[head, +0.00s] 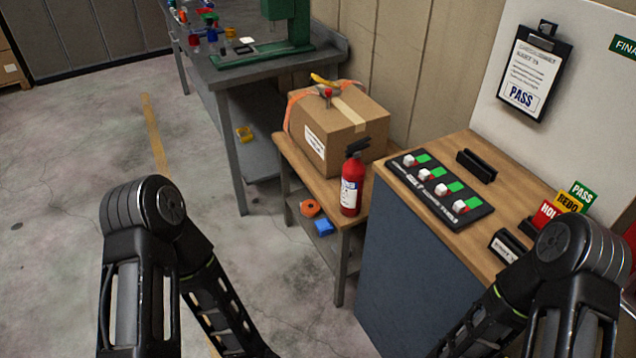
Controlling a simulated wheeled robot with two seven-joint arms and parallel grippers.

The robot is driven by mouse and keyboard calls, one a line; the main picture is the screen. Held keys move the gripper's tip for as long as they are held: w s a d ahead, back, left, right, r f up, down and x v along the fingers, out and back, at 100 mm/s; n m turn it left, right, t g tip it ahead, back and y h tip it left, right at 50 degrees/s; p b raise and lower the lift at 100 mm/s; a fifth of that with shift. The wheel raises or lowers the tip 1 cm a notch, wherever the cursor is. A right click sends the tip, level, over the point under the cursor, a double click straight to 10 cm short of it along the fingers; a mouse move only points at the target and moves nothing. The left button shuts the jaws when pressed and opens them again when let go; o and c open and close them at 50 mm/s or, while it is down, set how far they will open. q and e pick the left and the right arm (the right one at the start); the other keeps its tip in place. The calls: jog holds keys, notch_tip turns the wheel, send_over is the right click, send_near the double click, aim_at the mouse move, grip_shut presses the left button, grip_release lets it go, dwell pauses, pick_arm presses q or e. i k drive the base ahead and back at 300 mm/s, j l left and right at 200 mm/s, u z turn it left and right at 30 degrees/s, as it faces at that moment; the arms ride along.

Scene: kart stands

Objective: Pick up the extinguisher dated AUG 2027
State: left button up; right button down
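One red fire extinguisher (352,180) with a black handle and a white label stands upright near the front right corner of a wooden side table (328,190). The label's print is too small to read, so its date cannot be told. A cardboard box stands just behind it. My two black arms come in from the lower left and lower right. Both run down out of the bottom of the picture, and neither gripper shows. Nothing is seen touching the extinguisher.
The cardboard box (350,118) has orange straps. A blue-sided cabinet (415,265) with a wooden top stands close to the right, holding a black switch panel (433,190). A metal workbench (228,95) stands behind. The floor (70,150) at left is clear.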

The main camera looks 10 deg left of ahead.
aim_at(352, 175)
jog(key=j+z, duration=0.1)
jog(key=z, duration=0.3)
jog(key=i+j+z, duration=0.1)
jog(key=z, duration=0.25)
jog(key=j+z, duration=0.1)
jog(key=z, duration=0.3)
jog(key=j+z, duration=0.35)
jog(key=j, duration=0.4)
jog(key=j+z, duration=0.35)
jog(key=j, duration=0.45)
